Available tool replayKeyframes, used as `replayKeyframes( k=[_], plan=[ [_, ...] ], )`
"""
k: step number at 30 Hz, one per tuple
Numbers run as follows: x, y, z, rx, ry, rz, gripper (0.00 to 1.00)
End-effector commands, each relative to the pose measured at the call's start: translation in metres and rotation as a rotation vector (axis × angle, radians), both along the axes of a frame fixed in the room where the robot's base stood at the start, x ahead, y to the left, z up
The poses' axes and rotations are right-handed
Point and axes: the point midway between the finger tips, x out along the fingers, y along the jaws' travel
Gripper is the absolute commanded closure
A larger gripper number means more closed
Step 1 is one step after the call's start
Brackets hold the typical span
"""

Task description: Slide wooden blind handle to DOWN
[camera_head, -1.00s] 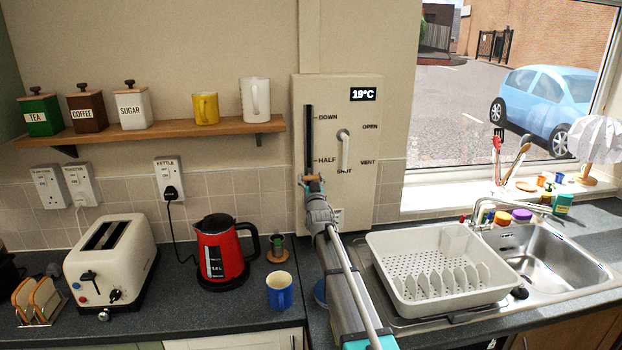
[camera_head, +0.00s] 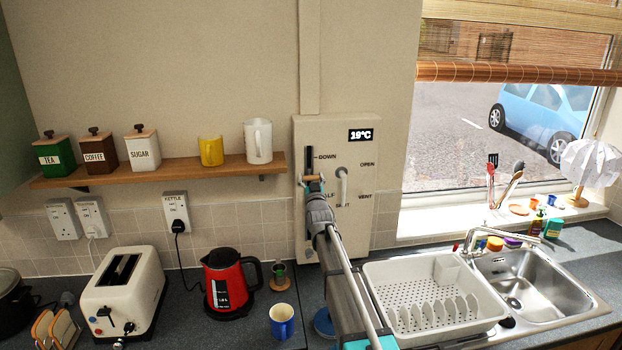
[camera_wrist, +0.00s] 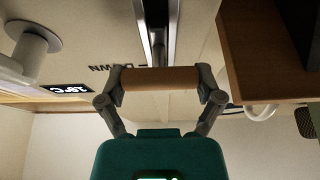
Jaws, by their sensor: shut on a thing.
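The wooden blind handle (camera_wrist: 160,79) is a short brown cylinder on a vertical slot in the beige wall panel (camera_head: 362,215). My gripper (camera_wrist: 161,82) is shut on the handle, with one grey finger at each end of it. In the head view, my gripper (camera_head: 314,186) partly hides the handle between the DOWN and HALF labels, below DOWN. The dark slot (camera_head: 309,160) runs on above it to DOWN. The bamboo blind (camera_head: 515,72) covers the top part of the window.
A white lever (camera_head: 342,185) with OPEN, VENT and SHUT labels is close to the right of the handle. The wooden shelf (camera_head: 240,169) ends just left of the panel. A blue mug (camera_head: 282,322), red kettle (camera_head: 228,285) and dish rack (camera_head: 405,320) stand below.

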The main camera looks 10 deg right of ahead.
Motion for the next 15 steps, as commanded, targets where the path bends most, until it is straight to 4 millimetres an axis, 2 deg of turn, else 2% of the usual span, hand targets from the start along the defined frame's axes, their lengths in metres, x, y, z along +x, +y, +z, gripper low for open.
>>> replayKeyframes(
  k=[1,6,15],
  plan=[
    [0.001,0.0,0.016,-0.001,0.0,0.0,0.77],
    [0.001,0.0,0.037,-0.001,0.0,0.0,0.77],
    [0.001,0.0,0.059,-0.001,0.0,0.0,0.77]
  ],
)
